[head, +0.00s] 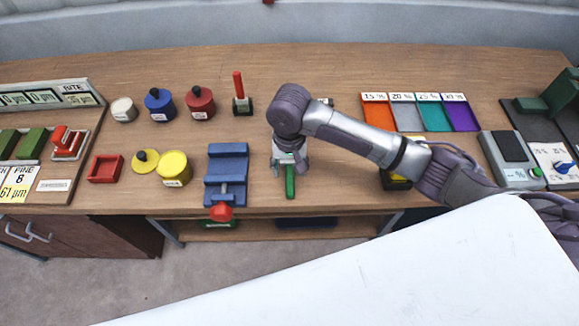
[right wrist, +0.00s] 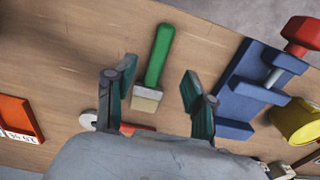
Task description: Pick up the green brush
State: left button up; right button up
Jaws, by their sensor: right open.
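The green brush lies on the wooden workbench (head: 330,80). In the head view its green handle (head: 290,183) points to the front edge, and its other end is hidden under my right gripper (head: 289,160). In the right wrist view the green handle (right wrist: 157,57) and pale bristles (right wrist: 146,99) show fully. My right gripper (right wrist: 152,92) is open above the brush, with one finger on either side of the bristle end. Nothing is between its fingers that I can see gripped. My left gripper is not in view.
A blue vise (head: 227,170) with a red knob stands just left of the brush. Yellow (head: 173,170), blue and red pots stand farther left. Coloured trays (head: 425,112) lie at the back right. A white disc (right wrist: 88,120) partly shows near the gripper.

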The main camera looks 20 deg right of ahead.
aim_at(290, 179)
jog(key=shift+w+d+f+p, duration=0.15)
jog(key=shift+f+p, duration=0.2)
jog(key=shift+f, duration=1.2)
jog(key=shift+w+f+p, duration=0.15)
jog(key=shift+f+p, duration=0.2)
jog(key=shift+f, duration=1.2)
grip_shut()
